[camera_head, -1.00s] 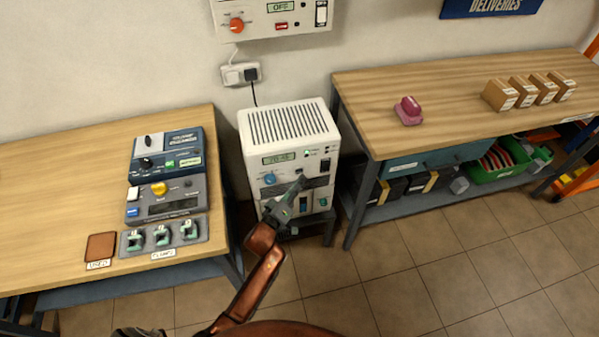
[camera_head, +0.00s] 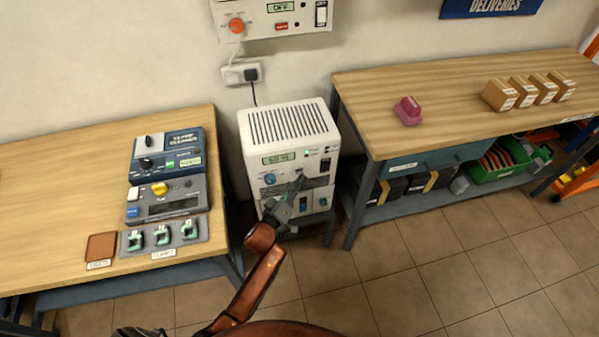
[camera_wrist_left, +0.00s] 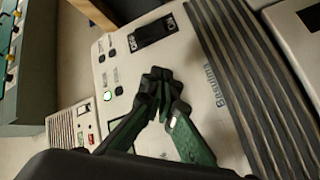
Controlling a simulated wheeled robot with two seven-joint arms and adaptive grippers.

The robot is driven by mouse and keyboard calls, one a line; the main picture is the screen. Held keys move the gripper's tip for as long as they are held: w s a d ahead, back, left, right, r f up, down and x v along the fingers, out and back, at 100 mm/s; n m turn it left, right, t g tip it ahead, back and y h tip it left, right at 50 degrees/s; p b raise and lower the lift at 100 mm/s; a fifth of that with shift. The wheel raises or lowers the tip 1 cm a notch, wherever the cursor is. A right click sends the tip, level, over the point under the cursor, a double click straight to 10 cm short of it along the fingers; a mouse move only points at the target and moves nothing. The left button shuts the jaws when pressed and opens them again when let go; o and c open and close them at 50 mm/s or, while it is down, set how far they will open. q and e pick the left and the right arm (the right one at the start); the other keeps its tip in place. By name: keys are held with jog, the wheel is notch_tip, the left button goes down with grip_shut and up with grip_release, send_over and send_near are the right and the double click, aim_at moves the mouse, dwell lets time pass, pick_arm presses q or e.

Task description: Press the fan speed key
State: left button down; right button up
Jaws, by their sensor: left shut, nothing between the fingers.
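The white machine (camera_head: 288,124) with a slotted top stands between the two benches. Its front panel has a small display (camera_head: 279,158), a blue knob (camera_head: 270,179), a lit green lamp and small keys. My left gripper (camera_head: 300,177) is shut and empty, with its tips close in front of the panel below the display. In the left wrist view the shut fingertips (camera_wrist_left: 163,78) overlap the panel and hide part of it. Round dark keys (camera_wrist_left: 118,90), a green lamp (camera_wrist_left: 108,96) and a black switch (camera_wrist_left: 153,30) show beside them. The key labels are too small to read; contact is unclear.
A control box (camera_head: 270,18) hangs on the wall above a socket (camera_head: 240,74). The left bench (camera_head: 60,180) holds several devices. The right bench (camera_head: 440,90) holds a pink object (camera_head: 408,110) and several small cartons. The tiled floor in front is clear.

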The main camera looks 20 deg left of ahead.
pick_arm(q)
jog(key=shift+w+a, duration=0.15)
jog(key=shift+w, duration=0.1)
jog(key=shift+w+a, duration=0.25)
jog(key=shift+w, duration=0.05)
dwell(0.7)
jog(key=shift+s+d+p, duration=0.45)
jog(key=shift+s+p, duration=0.2)
jog(key=shift+s, duration=0.1)
